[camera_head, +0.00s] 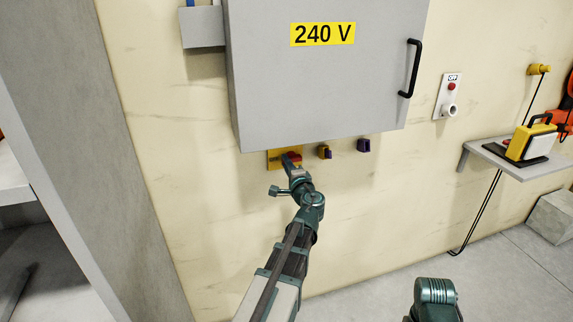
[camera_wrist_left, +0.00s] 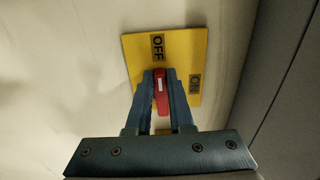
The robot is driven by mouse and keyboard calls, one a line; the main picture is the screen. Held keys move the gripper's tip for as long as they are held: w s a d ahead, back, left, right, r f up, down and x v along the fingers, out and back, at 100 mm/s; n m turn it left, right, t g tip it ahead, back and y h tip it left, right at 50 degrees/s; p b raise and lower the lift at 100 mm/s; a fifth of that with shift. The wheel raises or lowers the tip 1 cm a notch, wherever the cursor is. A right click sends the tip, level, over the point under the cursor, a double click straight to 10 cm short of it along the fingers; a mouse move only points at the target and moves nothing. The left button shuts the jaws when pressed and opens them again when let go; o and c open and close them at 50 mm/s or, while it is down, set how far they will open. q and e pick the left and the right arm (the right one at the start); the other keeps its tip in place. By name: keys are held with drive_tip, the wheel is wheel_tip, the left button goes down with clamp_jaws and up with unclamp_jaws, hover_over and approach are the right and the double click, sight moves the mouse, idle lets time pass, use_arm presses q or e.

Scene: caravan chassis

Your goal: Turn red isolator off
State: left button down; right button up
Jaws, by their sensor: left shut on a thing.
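The red isolator (camera_head: 294,156) sits on a yellow plate (camera_head: 273,160) on the wall, just below the grey 240 V cabinet. In the left wrist view the red handle (camera_wrist_left: 161,91) lies between the two blue fingers of my left gripper (camera_wrist_left: 161,76), which is shut on it. The handle's white-marked bar lines up roughly with the OFF label (camera_wrist_left: 157,47). The ON label (camera_wrist_left: 195,86) is to the right of the handle. In the head view my left gripper (camera_head: 289,165) partly covers the isolator.
The grey cabinet (camera_head: 320,90) with its black handle overhangs close above the isolator. A yellow switch (camera_head: 324,152) and a purple one (camera_head: 363,146) are to its right. A wall panel with a red button (camera_head: 451,87) and a shelf with a yellow lamp (camera_head: 530,140) are farther right.

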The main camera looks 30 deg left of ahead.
idle(0.3)
use_arm(q)
drive_tip(key=c, duration=0.8)
unclamp_jaws()
drive_tip(key=shift+s+d, duration=0.1)
